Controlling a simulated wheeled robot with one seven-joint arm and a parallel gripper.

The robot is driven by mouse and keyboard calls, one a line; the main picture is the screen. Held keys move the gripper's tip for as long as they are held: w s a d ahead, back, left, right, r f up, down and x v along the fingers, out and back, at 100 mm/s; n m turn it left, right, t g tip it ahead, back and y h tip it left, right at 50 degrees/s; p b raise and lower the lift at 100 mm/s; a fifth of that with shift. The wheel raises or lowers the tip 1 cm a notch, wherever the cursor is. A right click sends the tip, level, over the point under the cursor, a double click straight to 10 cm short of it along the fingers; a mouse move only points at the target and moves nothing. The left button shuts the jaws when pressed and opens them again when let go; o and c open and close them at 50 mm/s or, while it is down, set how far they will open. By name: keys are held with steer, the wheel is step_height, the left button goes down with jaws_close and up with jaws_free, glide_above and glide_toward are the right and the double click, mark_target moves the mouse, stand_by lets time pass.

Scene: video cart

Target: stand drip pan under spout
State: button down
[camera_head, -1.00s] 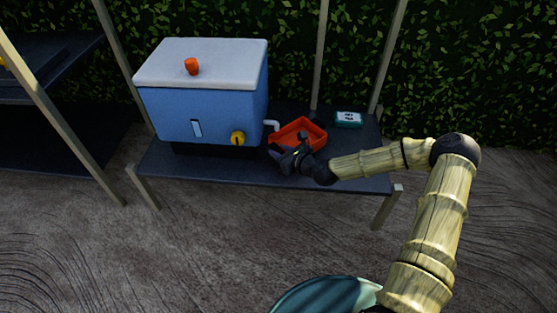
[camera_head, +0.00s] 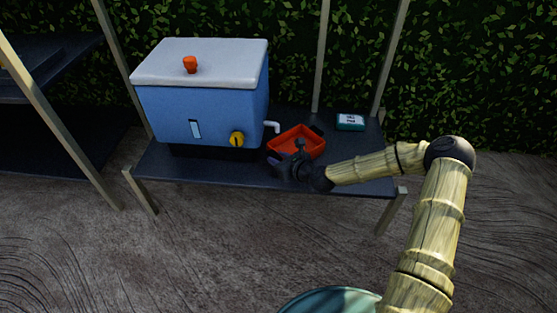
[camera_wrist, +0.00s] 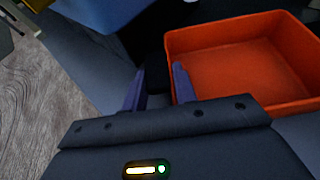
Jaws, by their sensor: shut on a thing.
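The drip pan (camera_head: 297,153) is an orange, open tray on the dark cart top, to the right of the blue tank (camera_head: 200,112). A white bent spout (camera_head: 273,127) comes out of the tank's right side, just behind and left of the pan. My gripper (camera_head: 290,163) is at the pan's near left side. In the wrist view, my gripper (camera_wrist: 158,88) has its fingers around a dark part at the pan's left edge, which looks like a handle. The pan (camera_wrist: 240,65) shows empty there. The spout's opening and the pan's underside are hidden.
The tank has a grey lid with an orange knob (camera_head: 190,65) and a yellow tap (camera_head: 237,139) in front. A teal box (camera_head: 350,121) stands at the cart's back right. Thin posts (camera_head: 321,60) rise behind. The cart top (camera_head: 365,157) is partly clear at right.

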steer(key=c, duration=1.1)
jaws_free()
steer(key=p+v, duration=0.7)
steer(key=v, duration=0.5)
